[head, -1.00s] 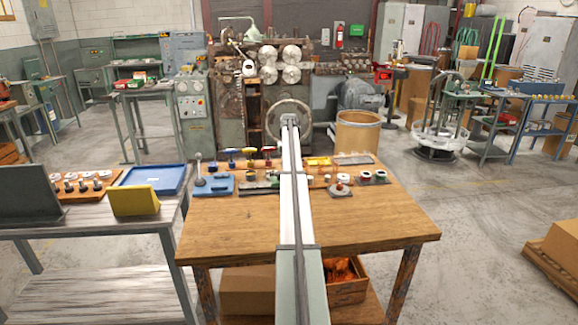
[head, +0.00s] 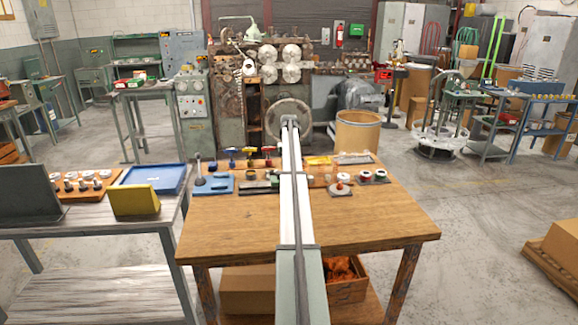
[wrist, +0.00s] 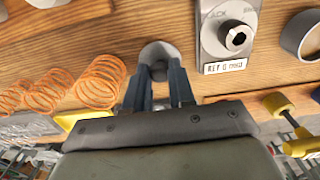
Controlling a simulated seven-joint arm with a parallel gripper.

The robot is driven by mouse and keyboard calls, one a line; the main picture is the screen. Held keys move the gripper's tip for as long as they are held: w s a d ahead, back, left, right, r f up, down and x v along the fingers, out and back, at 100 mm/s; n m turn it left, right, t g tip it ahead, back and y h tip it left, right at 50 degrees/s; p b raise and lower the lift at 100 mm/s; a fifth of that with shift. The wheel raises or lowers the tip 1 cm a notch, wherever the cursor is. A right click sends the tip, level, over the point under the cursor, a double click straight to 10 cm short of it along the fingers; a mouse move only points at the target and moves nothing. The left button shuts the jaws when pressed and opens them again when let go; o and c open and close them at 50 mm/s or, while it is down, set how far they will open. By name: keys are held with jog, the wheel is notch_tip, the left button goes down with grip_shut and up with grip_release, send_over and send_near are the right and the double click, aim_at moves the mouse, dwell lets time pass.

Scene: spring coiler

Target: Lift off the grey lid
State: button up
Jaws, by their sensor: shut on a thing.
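The grey lid (wrist: 153,52) is a small round disc with a knob, seen from above in the wrist view. My gripper (wrist: 159,74) reaches over it, with its two dark fingers shut on the knob, one on each side. Whether the lid rests on something or hangs clear of it cannot be told, as the fingers and the angle hide what is beneath. In the head view my arm runs straight over the table and hides the lid and the gripper.
Several orange spring coils (wrist: 48,92) lie left of the lid. A yellow-handled tool (wrist: 284,110) is at lower right. The wooden table (head: 380,232) is bare at the front.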

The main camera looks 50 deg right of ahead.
jog(key=shift+f, duration=0.1)
jog(key=o, duration=1.2)
jog(key=shift+r, duration=4)
jog(key=shift+o, duration=0.2)
